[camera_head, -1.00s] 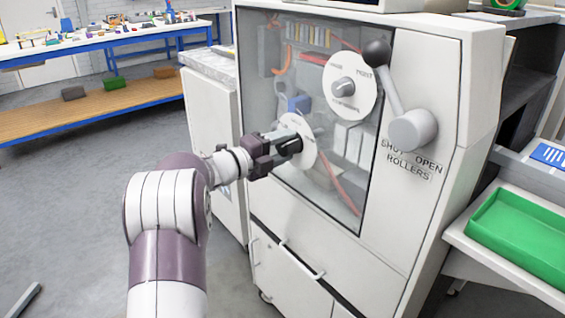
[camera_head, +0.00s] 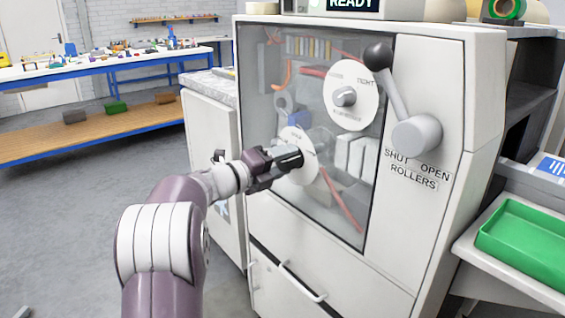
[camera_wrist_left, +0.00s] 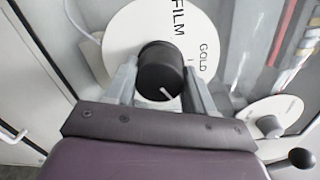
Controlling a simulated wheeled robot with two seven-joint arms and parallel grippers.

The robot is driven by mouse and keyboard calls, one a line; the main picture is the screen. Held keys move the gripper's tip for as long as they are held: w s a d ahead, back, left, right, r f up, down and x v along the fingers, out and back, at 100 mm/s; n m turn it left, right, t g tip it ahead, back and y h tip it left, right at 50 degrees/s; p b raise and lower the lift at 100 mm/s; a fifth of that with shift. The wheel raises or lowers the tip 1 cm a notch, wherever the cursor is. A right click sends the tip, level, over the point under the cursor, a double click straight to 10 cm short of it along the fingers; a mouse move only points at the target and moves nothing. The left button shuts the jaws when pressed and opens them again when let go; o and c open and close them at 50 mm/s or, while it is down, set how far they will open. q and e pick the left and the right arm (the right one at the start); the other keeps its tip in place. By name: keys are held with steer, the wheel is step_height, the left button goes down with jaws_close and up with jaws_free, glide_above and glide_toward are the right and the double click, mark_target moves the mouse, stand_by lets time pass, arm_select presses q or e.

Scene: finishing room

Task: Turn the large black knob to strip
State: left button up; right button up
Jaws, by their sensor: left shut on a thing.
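The large black knob (camera_wrist_left: 163,70) sits at the centre of a white round dial (camera_wrist_left: 125,30) in the left wrist view. The dial words FILM and GOLD are readable; the rest of the lettering is hidden by the knob and fingers. A white pointer line on the knob face points to the lower right of that view. My left gripper (camera_wrist_left: 160,88) is shut on the knob, one finger on each side. In the head view my left gripper (camera_head: 289,158) is at the lower white dial (camera_head: 301,174) and hides the knob. My right gripper is not in view.
A second white dial with a smaller grey knob (camera_head: 345,97) is above right. A lever with a black ball (camera_head: 378,56) is on the machine's right, over a SHUT OPEN ROLLERS label (camera_head: 415,170). A READY display (camera_head: 350,4) is on top. A green tray (camera_head: 525,240) stands right.

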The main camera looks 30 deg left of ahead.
arm_select(q)
steer(key=o, duration=1)
steer(key=shift+o, duration=0.2)
steer(key=p+v, duration=0.1)
steer(key=v, duration=1.1)
steer(key=shift+s, duration=0.35)
steer(key=shift+a+f, duration=0.1)
